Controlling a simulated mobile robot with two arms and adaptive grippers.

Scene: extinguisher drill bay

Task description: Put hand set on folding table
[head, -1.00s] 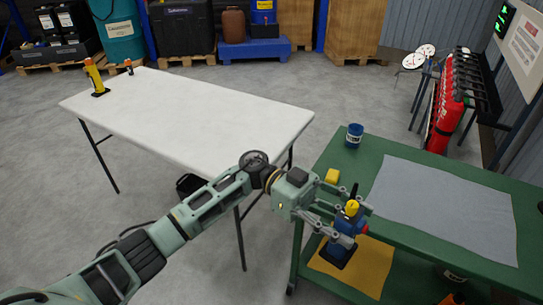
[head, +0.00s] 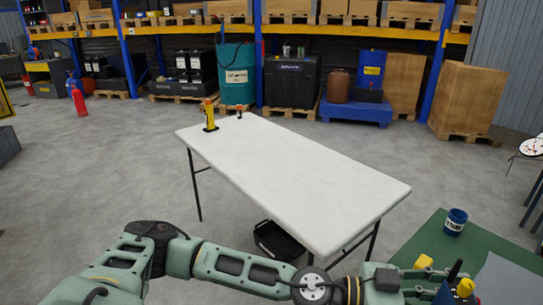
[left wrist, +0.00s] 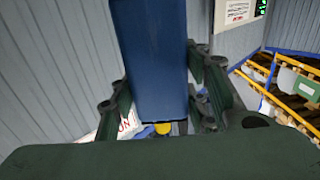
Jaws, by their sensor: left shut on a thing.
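The white folding table (head: 290,175) stands in the middle of the head view, its top mostly bare. My left gripper (head: 447,283) is at the lower right, by the green bench. It is shut on the blue hand set (head: 443,295), which has a yellow knob and a dark stub on top. The lower part of the hand set is cut off by the picture's edge. In the left wrist view the blue hand set (left wrist: 150,60) fills the space between the fingers. My right gripper is not in view.
A black crate (head: 278,243) lies under the table.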

